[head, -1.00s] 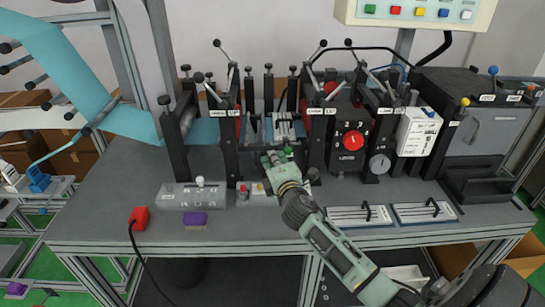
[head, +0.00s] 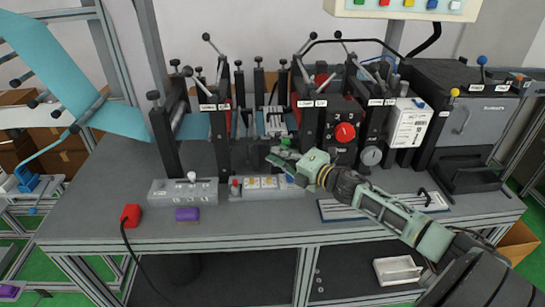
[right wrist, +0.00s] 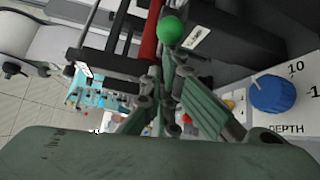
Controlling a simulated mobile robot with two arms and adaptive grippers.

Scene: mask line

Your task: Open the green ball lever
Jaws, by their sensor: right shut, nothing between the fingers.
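The green ball (right wrist: 171,30) shows in the right wrist view, just past my right fingertips and beside a red bar. In the head view a small bright green spot, which looks like the ball (head: 285,142), sits at the front of the machine's middle, just above my right gripper (head: 274,160). The right gripper is shut and empty; its fingers also show in the right wrist view (right wrist: 166,72). I cannot tell whether the fingertips touch the ball. The lever's shaft is not clear. My left gripper is not in view.
A blue knob (right wrist: 272,93) on a dial marked DEPTH is right of the fingers in the wrist view. Control boxes (head: 185,191) and (head: 262,187) stand on the front table. A red knob (head: 345,132) is on the machine.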

